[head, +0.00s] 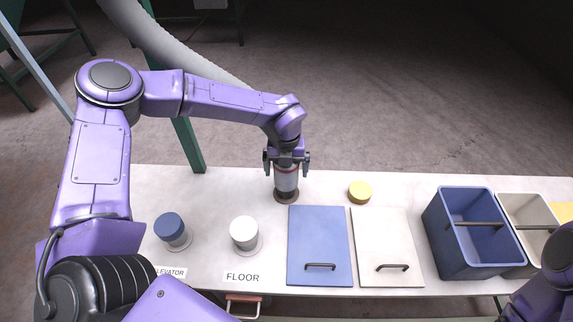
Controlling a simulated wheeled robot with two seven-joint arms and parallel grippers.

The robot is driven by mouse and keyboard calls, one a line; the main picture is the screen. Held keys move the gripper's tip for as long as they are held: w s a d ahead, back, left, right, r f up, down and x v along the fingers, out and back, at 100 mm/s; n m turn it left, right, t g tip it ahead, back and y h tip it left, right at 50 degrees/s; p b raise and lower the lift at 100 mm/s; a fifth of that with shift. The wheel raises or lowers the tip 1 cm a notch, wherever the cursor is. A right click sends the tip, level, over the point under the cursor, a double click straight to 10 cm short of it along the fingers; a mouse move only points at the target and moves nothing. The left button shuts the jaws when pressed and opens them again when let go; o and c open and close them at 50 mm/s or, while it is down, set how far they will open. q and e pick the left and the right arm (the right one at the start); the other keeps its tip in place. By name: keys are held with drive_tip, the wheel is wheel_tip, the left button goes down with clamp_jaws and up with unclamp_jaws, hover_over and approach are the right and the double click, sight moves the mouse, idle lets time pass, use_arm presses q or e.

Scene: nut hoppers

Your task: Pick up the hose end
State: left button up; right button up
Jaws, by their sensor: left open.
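A thick grey ribbed hose (185,48) comes down from the top left and passes behind my left forearm. The join between hose and cylinder is hidden behind my arm. My right gripper is out of view; only part of that arm shows at lower right.
The white table (225,185) holds a blue-capped port (169,226) and a white-capped port (244,231). A green post (190,147) stands behind.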

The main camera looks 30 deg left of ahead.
use_arm(q)
drive_tip(key=shift+f, duration=0.15)
drive_tip(key=c, duration=1.2)
